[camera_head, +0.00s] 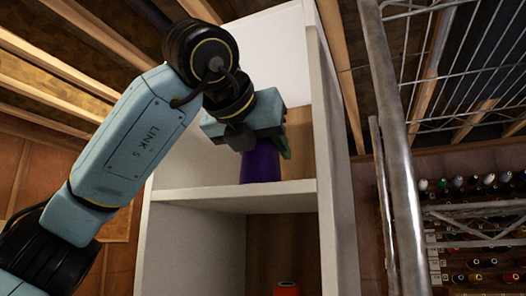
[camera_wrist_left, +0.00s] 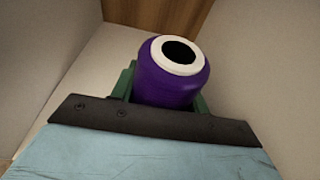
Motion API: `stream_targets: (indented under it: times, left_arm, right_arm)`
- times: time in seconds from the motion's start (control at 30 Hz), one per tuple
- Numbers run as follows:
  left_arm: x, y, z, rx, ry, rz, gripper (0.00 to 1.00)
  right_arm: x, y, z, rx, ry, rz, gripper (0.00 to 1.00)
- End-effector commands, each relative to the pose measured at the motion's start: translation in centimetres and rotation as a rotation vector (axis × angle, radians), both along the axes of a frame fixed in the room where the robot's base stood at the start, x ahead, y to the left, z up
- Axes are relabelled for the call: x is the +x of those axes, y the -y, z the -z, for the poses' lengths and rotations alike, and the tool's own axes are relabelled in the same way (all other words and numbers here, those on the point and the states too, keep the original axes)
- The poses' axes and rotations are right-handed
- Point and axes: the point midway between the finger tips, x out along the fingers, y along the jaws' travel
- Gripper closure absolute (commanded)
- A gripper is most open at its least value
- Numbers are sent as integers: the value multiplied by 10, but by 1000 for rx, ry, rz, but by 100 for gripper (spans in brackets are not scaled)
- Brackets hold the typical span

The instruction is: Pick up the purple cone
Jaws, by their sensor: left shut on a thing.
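The purple cone (camera_head: 260,165) stands on the upper shelf of a white cabinet in the head view. Its top is hidden behind my left gripper (camera_head: 262,140), which reaches in from the left. In the left wrist view the purple cone (camera_wrist_left: 172,84) shows its white top ring and dark hole. The green fingers of my left gripper (camera_wrist_left: 166,92) lie on either side of it, shut on it. The cone looks upright, with its base at or near the shelf; I cannot tell whether it touches. My right gripper is not in view.
The white shelf board (camera_head: 215,194) lies under the cone, with cabinet walls close on both sides. A red cone (camera_head: 287,288) stands in the compartment below. A metal post (camera_head: 393,150) and wire rack (camera_head: 470,60) are at right, with several thread spools (camera_head: 480,190) behind.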

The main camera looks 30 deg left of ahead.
Motion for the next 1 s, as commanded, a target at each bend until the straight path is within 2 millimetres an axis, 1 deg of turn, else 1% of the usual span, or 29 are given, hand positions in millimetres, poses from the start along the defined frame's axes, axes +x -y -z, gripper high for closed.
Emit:
stream_targets:
  times: [0.17, 0.27, 0.47, 0.5, 0.67, 0.77, 0.9, 1.0]
  left_arm:
    - [0, 0, -7, -2, 2, 0, 81]
    - [-1, 1, -14, -1, 2, 1, 81]
    - [-1, 1, -35, -2, 3, 0, 81]
    - [-4, 1, -37, -1, 5, 2, 81]
    - [-42, 3, -33, 1, 7, 1, 81]
    - [-70, 5, -33, 1, 8, 2, 81]
    - [-112, 7, -33, 1, 9, 0, 81]
    - [-136, 7, -33, 0, 8, -2, 81]
  right_arm:
    - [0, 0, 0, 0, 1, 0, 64]
    - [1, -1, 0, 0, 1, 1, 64]
    - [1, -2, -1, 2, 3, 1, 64]
    - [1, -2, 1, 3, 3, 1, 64]
    - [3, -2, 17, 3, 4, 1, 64]
    - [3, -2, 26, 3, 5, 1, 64]
    - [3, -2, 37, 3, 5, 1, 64]
    - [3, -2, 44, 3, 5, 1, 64]
